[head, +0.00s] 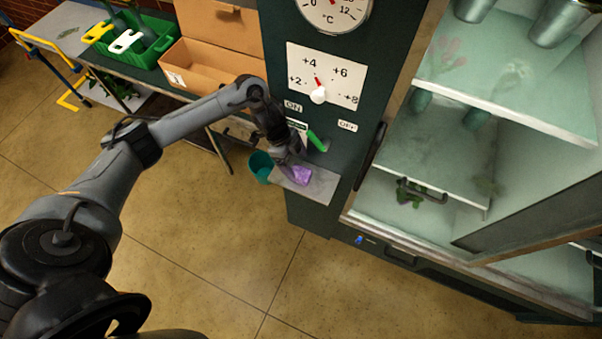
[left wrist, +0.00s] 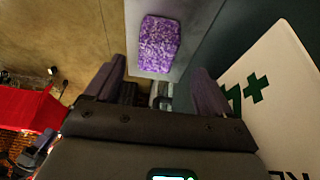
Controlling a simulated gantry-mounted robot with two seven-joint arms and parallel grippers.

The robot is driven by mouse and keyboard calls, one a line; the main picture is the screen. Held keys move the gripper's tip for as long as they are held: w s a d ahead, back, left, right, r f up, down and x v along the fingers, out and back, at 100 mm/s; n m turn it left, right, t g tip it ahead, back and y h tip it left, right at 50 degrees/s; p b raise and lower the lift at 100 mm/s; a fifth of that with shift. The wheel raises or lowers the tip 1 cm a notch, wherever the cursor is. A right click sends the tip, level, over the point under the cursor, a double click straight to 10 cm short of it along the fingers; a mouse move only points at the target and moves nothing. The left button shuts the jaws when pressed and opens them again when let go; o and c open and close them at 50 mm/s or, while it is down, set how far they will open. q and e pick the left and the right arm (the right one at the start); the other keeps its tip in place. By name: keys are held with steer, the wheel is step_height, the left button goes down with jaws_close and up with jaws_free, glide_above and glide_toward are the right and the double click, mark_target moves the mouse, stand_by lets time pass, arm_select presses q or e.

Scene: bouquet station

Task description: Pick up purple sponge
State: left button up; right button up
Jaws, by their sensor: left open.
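The purple sponge (head: 300,175) lies on a small grey shelf (head: 318,186) on the front of the dark cabinet. In the left wrist view the sponge (left wrist: 158,44) is a speckled purple block on the grey surface, beyond the fingertips. My left gripper (head: 287,157) is just behind and above the sponge in the head view. In the left wrist view the two fingers of my left gripper (left wrist: 159,82) are spread apart with nothing between them. The sponge appears ahead of the gap, not between the fingers. My right gripper is not in view.
A teal cup (head: 261,166) is beside the shelf's left end. A green lever (head: 317,141) juts from the cabinet near my gripper. A dial panel (head: 326,77) is above. The glass-fronted cooler (head: 440,155) is right. A cardboard box (head: 210,65) and green crate (head: 137,40) stand upper left.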

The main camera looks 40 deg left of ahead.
mark_target(300, 172)
arm_select(q)
steer(key=shift+x, duration=2.9)
steer(key=shift+s, duration=0.2)
steer(key=c, duration=1)
steer(key=shift+c, duration=0.2)
steer(key=shift+r+p, duration=0.15)
steer(key=shift+p, duration=0.2)
